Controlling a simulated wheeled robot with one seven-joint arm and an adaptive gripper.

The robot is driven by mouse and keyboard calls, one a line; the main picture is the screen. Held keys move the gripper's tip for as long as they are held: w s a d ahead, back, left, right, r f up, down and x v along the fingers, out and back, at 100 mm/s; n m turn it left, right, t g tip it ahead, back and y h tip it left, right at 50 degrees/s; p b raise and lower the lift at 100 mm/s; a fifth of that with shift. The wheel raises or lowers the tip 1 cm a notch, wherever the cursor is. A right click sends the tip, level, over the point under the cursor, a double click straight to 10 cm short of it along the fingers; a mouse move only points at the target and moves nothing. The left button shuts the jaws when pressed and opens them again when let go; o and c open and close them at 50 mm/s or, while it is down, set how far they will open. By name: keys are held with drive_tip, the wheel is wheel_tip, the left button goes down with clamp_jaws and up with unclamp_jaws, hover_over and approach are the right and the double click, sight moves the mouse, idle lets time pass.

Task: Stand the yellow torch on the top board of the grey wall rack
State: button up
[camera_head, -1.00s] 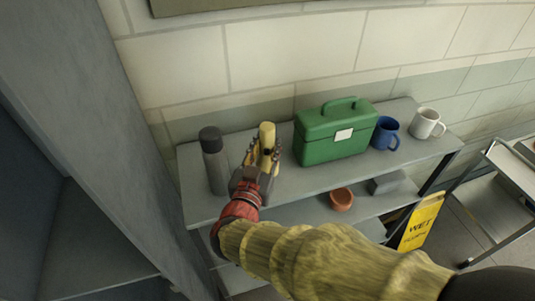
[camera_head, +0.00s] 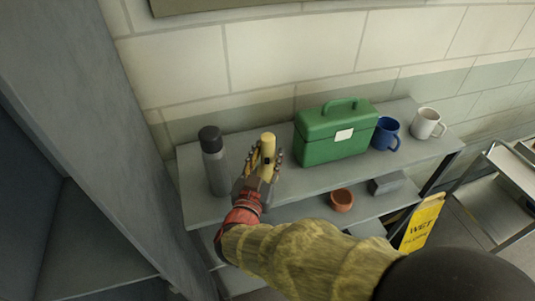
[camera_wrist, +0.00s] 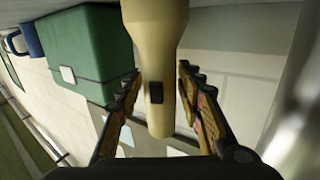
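The yellow torch (camera_head: 267,147) is upright at the left part of the grey rack's top board (camera_head: 215,208), between a grey flask and a green box. My gripper (camera_head: 265,165) has its fingers on both sides of the torch and appears shut on it. In the wrist view the torch (camera_wrist: 161,80) shows a dark switch, and its wide end runs out at the top edge. The fingertips (camera_wrist: 158,70) lie close against its sides. The torch's lower end is hidden behind my gripper in the head view, so I cannot tell whether it touches the board.
The grey flask (camera_head: 215,165) stands close on the left. The green box (camera_head: 335,140), blue mug (camera_head: 386,134) and white mug (camera_head: 427,124) stand to the right. A terracotta bowl (camera_head: 341,200) is on the lower board. A yellow wet-floor sign (camera_head: 421,224) stands at the right.

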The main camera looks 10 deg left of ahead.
drive_tip(key=shift+o, duration=0.8)
drive_tip(key=shift+s+r, duration=0.1)
drive_tip(key=shift+r, duration=0.1)
drive_tip(key=s, duration=1.1)
drive_tip(key=shift+s+r, duration=0.25)
drive_tip(key=shift+s, duration=0.15)
drive_tip(key=shift+a, duration=0.1)
